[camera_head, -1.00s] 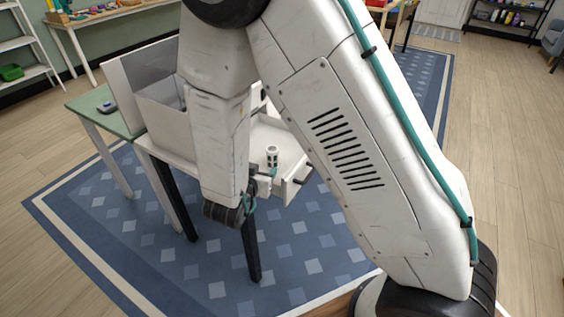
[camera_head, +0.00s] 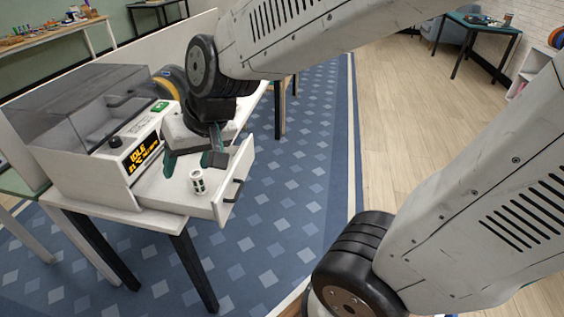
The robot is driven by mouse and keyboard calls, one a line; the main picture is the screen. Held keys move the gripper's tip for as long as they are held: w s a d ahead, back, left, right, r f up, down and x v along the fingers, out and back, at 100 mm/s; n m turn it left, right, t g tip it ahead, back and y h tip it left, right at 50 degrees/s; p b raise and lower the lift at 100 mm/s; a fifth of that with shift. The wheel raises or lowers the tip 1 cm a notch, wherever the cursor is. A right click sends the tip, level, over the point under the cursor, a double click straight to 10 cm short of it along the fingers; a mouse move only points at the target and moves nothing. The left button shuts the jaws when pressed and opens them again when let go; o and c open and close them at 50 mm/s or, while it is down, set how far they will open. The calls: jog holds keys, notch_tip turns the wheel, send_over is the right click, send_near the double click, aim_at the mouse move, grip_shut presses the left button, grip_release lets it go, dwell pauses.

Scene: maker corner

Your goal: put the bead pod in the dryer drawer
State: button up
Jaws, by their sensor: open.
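The bead pod (camera_head: 198,182) is a small white cylinder with dark slots. It stands upright inside the open dryer drawer (camera_head: 233,189), near the drawer's front wall and near corner. The dryer has a smoky clear lid and an amber display that reads IDLE. My gripper (camera_head: 192,163) is over the drawer, its two dark green fingers spread apart and empty. The pod appears just below and in front of the fingers, apart from them. My gripper hides the back part of the drawer.
The dryer stands on a white table (camera_head: 165,222) with dark legs. A yellow-and-dark spool (camera_head: 168,84) is behind the dryer. A long bench (camera_head: 50,40) with small items is at the back left. The blue rug (camera_head: 285,225) and the wooden floor to the right are clear.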

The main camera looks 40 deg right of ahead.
jog(key=s+d+r+g+h, duration=0.1)
jog(key=s+d, duration=0.3)
jog(key=s, duration=0.3)
jog(key=s+d+r+g+h, duration=0.2)
jog(key=s+d, duration=0.3)
jog(key=s, duration=0.3)
jog(key=shift+s+r+n, duration=0.15)
jog(key=shift+r+n, duration=0.1)
jog(key=shift+n, duration=0.05)
